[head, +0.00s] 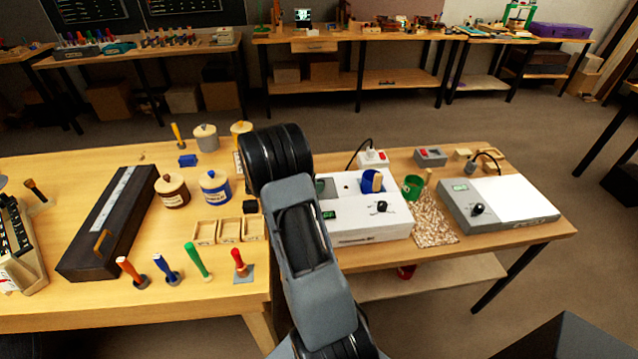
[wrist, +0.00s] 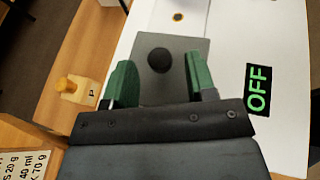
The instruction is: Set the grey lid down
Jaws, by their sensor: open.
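The grey lid (wrist: 183,50) is a square plate with a round black knob (wrist: 160,60). In the wrist view it lies on the top of the white box (wrist: 225,50). My gripper (wrist: 160,76) is open, with its green fingertips over the lid on either side of the knob, and a gap shows between knob and fingers. I cannot tell how high the fingers are above the plate. In the head view the white box (head: 365,222) stands on the right bench, and part of the lid (head: 326,188) shows beside my arm, which hides the gripper.
A lit OFF display (wrist: 258,88) is on the box beside the lid. A blue vessel (head: 372,181) sits in the box top. A green cup (head: 412,187) and a grey device (head: 500,203) stand to the right. Wooden trays (head: 228,231) and jars are on the left bench.

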